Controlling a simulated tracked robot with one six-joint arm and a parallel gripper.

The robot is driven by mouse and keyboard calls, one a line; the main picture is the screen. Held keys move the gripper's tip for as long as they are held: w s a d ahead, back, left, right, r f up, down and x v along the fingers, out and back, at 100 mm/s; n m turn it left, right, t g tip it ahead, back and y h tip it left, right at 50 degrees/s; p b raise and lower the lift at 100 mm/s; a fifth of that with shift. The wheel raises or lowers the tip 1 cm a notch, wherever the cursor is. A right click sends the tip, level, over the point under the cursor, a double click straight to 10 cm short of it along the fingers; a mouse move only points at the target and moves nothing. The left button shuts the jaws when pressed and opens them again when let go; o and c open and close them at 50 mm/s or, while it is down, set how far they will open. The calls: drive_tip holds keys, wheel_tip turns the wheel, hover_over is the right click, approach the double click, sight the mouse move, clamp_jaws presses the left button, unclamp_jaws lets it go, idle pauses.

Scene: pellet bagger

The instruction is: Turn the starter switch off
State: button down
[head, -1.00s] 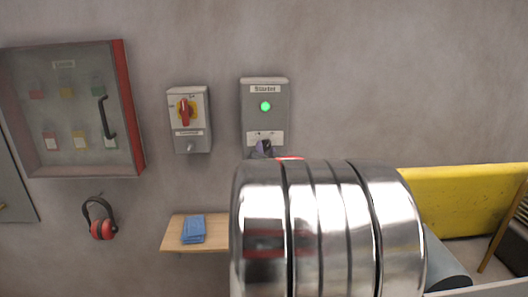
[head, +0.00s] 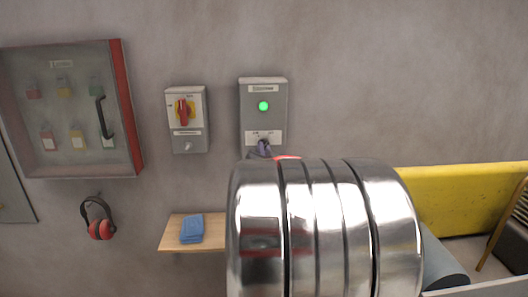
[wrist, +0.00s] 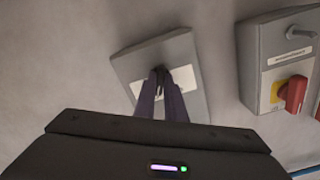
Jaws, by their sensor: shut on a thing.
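The starter box (head: 263,95) is a grey box on the wall with a lit green lamp (head: 263,106) and a white label plate low on its face. In the wrist view the starter box (wrist: 190,52) is tilted, with my gripper (wrist: 160,78) in front of its label plate. The gripper's fingers are shut on the small dark switch (wrist: 159,72), which they mostly hide, so its position is hard to tell. In the head view the fingertips show at the box's lower part, and my arm covers what is below.
Left of the starter is a grey isolator box (head: 187,138) with a red and yellow rotary handle (head: 183,112). A yellow panel (head: 470,205) is at right.

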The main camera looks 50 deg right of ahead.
drive_tip(key=n, duration=1.1)
idle(0.3)
drive_tip(key=shift+n, duration=0.4)
drive_tip(key=c, duration=1.8)
unclamp_jaws()
drive_tip(key=shift+s, duration=0.15)
